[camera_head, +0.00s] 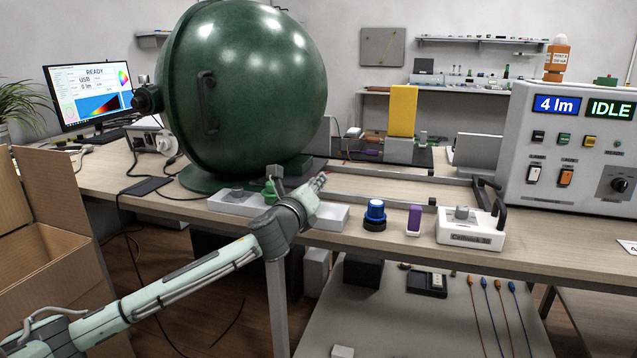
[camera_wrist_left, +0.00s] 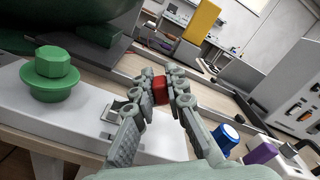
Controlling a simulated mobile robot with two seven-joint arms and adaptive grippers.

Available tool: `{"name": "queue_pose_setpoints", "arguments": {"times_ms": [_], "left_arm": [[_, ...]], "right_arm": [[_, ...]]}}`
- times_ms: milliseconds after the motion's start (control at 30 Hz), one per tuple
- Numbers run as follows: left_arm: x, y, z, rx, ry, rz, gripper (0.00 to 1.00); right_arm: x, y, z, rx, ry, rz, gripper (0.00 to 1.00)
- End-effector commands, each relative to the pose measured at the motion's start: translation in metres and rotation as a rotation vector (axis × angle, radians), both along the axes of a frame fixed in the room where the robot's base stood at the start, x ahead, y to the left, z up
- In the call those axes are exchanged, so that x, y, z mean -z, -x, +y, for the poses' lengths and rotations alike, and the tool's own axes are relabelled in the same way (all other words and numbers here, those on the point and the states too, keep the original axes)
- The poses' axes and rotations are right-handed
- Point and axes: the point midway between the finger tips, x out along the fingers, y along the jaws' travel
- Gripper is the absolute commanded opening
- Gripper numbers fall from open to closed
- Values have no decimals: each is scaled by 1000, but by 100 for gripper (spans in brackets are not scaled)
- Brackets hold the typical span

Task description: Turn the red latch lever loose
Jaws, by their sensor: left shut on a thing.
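The red latch lever (camera_wrist_left: 162,96) shows in the left wrist view as a small red block between my fingertips. My left gripper (camera_head: 319,182) is shut on it, just above the white base strip (camera_head: 332,218) at the front of the table. In the head view the lever is hidden behind my gripper and wrist. In the left wrist view a green knob (camera_wrist_left: 52,75) stands on the strip to the left of my fingers. My right gripper is not in view.
The big green sphere (camera_head: 245,85) stands behind my gripper. To the right are a blue knob (camera_head: 375,211), a purple block (camera_head: 414,219) and a white calibration box (camera_head: 470,228). A control panel (camera_head: 570,150) stands farther right. A cardboard box (camera_head: 45,245) is at left.

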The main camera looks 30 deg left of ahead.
Motion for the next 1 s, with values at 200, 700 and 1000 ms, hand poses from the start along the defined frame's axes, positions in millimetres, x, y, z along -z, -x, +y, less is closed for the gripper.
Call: {"name": "queue_pose_setpoints", "arguments": {"times_ms": [200,700,1000], "left_arm": [[-5,2,9,0,173,-39,0],[-8,5,21,0,373,-87,0],[-8,5,22,0,388,-92,0]], "right_arm": [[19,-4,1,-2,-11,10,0],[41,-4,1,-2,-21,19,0],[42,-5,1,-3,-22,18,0]]}}
